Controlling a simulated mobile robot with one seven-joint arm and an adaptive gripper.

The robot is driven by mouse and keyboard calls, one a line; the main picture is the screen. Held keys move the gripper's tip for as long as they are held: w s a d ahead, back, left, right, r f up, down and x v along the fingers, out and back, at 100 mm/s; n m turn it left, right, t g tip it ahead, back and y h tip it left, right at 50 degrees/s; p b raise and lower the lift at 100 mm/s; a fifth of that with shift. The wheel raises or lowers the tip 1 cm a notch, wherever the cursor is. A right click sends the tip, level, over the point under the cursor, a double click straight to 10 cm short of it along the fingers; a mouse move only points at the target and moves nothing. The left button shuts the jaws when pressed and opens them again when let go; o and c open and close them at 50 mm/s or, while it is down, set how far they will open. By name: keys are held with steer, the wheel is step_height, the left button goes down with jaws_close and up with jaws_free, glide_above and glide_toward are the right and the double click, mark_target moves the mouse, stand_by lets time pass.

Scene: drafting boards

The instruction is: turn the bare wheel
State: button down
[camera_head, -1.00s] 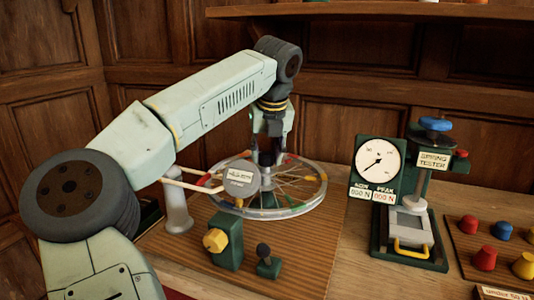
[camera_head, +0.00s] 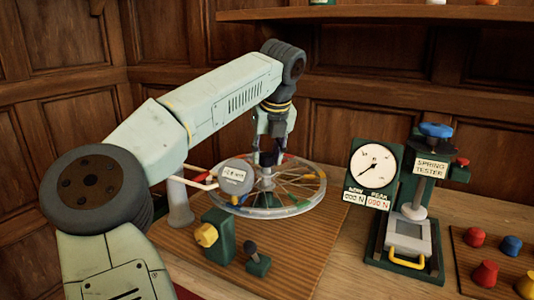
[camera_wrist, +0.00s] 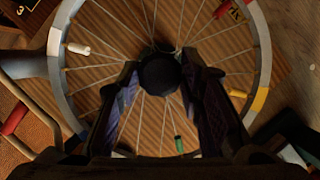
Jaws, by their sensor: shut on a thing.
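In the wrist view the wheel rim (camera_wrist: 265,60) circles most of the picture. My gripper (camera_head: 267,160) points down over the wheel's middle. In the wrist view its two dark fingers (camera_wrist: 158,85) are shut on the round dark hub knob (camera_wrist: 158,72), one on each side. The lower part of the hub is hidden.
A green block with a yellow knob (camera_head: 206,235) and a small black-knobbed lever (camera_head: 252,250) stand in front. A spring tester (camera_head: 412,215) with a dial (camera_head: 373,163) stands right.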

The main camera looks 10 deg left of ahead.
steer(key=shift+w+r, duration=0.1)
steer(key=c, duration=1.1)
jaws_free()
steer(key=v, duration=1.1)
steer(key=shift+s+r, duration=0.3)
steer(key=shift+r, duration=0.05)
